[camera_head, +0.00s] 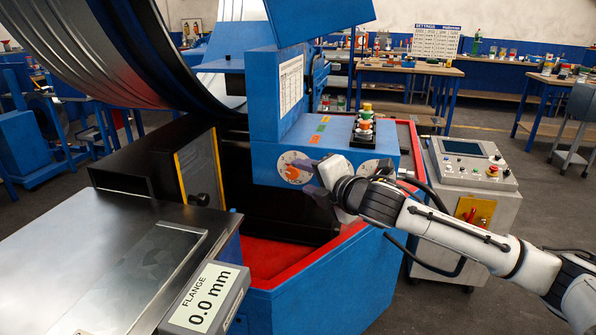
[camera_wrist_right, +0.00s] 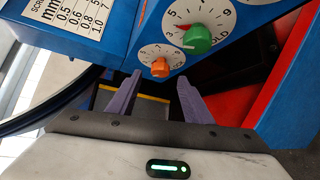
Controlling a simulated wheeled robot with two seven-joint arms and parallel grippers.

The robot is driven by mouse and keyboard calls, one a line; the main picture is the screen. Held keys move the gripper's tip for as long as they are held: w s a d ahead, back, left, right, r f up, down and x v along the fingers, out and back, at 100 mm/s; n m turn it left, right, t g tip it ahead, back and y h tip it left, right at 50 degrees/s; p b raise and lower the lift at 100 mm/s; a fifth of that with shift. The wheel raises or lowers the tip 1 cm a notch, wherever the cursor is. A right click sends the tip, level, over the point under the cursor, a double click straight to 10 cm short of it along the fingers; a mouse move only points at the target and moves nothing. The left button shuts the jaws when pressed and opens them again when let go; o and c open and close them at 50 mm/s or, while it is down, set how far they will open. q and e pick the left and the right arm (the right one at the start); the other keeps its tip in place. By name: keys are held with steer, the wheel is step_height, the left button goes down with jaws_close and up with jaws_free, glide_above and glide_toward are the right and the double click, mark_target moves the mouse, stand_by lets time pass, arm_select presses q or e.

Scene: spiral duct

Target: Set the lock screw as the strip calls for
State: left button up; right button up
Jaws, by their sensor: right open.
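On the blue machine's front face are two dials with knobs. The left dial has an orange knob (camera_head: 293,173), also in the right wrist view (camera_wrist_right: 160,68). The larger dial has a green knob (camera_wrist_right: 197,40); in the head view my wrist mostly hides it. Which knob is the lock screw I cannot tell. My right gripper (camera_head: 308,178) is open in front of the dials. In the wrist view its purple fingers (camera_wrist_right: 158,79) stand apart, with the orange knob showing beyond the gap, not gripped. A metal strip (camera_head: 150,270) lies on the bench. My left gripper is out of view.
A "FLANGE 0.0 mm" display (camera_head: 204,297) sits at the bench edge. A white chart (camera_wrist_right: 67,14) listing mm values is on the machine. A red-edged blue tray (camera_head: 340,245) lies below the dials. A control console (camera_head: 466,170) stands at the right, behind my arm.

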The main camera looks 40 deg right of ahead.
mark_target(295, 174)
steer(key=shift+x, duration=2.3)
steer(key=c, duration=1.1)
